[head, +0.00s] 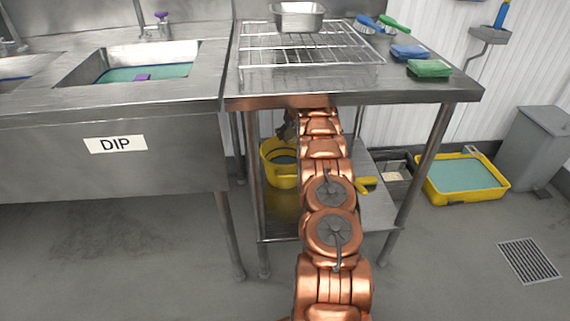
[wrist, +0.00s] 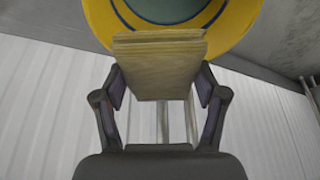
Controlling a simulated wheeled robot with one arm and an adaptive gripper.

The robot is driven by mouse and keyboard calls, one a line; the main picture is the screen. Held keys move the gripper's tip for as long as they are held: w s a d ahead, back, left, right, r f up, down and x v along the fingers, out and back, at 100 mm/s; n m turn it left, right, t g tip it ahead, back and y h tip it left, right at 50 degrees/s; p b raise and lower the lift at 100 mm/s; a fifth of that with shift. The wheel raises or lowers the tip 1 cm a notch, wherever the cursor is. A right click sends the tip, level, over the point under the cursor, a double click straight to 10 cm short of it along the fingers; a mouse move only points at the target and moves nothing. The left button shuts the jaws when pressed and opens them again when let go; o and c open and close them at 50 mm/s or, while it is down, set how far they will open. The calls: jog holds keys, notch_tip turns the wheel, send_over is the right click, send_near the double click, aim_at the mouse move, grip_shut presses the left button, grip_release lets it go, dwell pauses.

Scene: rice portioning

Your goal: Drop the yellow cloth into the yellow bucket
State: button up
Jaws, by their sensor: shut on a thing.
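The yellow bucket (head: 283,181) stands on the lower shelf under the steel table, left of my arm, with grey-green liquid or a grey-green bottom inside. In the wrist view, the bucket (wrist: 101,22) fills the top middle, with its round opening showing. My gripper (wrist: 160,82) is shut on a folded, dull yellow cloth (wrist: 158,64). The cloth's far edge overlaps the bucket's opening in that view; I cannot tell its height above the bucket. In the head view my gripper is mostly hidden behind my arm and the tabletop, near the bucket.
The steel tabletop (head: 448,90) overhangs the bucket, with a wire rack (head: 300,50), metal pan (head: 297,17), brushes and blue and green cloths on it. A table leg (head: 428,150) stands right of my arm. A yellow tray (head: 462,195) lies on the floor further right.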

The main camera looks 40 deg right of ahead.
notch_tip(320, 180, down, 6)
jog(key=b, duration=0.1)
jog(key=shift+b, duration=0.35)
dwell(0.4)
jog(key=shift+s, duration=0.1)
jog(key=o, duration=1.7)
